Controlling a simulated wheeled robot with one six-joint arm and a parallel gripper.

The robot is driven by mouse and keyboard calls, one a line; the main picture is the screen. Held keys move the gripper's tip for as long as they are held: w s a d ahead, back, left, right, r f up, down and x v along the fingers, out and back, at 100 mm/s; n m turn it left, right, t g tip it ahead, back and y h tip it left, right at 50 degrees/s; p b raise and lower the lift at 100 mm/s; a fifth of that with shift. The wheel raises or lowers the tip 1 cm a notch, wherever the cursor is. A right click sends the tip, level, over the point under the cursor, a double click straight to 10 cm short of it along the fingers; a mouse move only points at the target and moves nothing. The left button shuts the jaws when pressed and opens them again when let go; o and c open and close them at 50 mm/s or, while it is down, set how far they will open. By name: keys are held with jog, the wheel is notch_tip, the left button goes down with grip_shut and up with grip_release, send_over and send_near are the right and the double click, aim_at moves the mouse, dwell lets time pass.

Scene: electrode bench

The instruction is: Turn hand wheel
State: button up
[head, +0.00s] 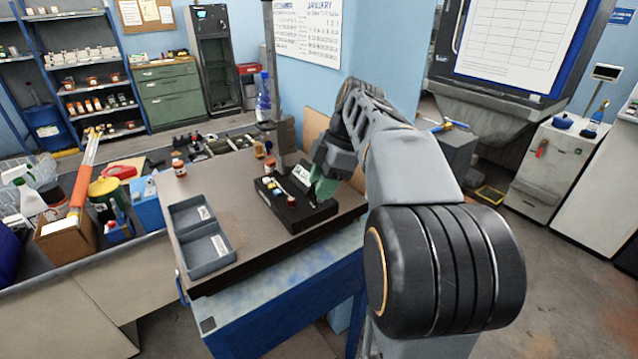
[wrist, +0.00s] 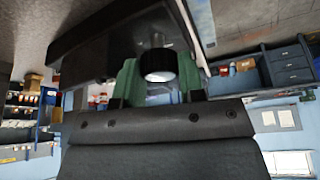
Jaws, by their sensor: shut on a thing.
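A black box-shaped fixture (head: 291,213) lies on the bench, with a white label and small coloured parts on top. My gripper (head: 322,192) is at its right end, with green fingers pointing down. In the wrist view, my gripper (wrist: 158,80) has one green finger on each side of a short round black part with a pale end face, which I take to be the hand wheel (wrist: 158,66). The fingers are shut on it. The dark fixture body (wrist: 95,45) is just behind it. In the head view the wheel is hidden by my gripper.
A grey two-part tray (head: 208,262) sits at the bench's front left. The bench top (head: 222,182) is bare between tray and fixture.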

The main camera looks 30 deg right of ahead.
jog(key=shift+d+m, duration=0.2)
jog(key=shift+m, duration=0.3)
jog(key=shift+m+t+h+b, duration=0.3)
jog(key=shift+m+t+b, duration=0.35)
jog(key=shift+m, duration=0.35)
jog(key=m+t+b, duration=0.1)
jog(key=m, duration=0.2)
jog(key=shift+s+a+m+h, duration=0.1)
jog(key=shift+s+m+h, duration=0.05)
jog(key=shift+m+h, duration=0.2)
jog(key=m+h, duration=0.1)
jog(key=m, duration=0.2)
jog(key=m+t+h+b, duration=0.1)
jog(key=m, duration=0.2)
jog(key=shift+a, duration=0.15)
jog(key=m+h, duration=0.1)
jog(key=m, duration=0.2)
jog(key=m+h, duration=0.1)
jog(key=m, duration=0.2)
jog(key=shift+a+m+h, duration=0.2)
jog(key=shift+m+h, duration=0.05)
jog(key=shift+h, duration=0.1)
jog(key=m+h, duration=0.1)
jog(key=m, duration=0.1)
jog(key=m+g, duration=0.1)
jog(key=m, duration=0.2)
jog(key=shift+m+h, duration=0.3)
jog(key=shift+h, duration=0.1)
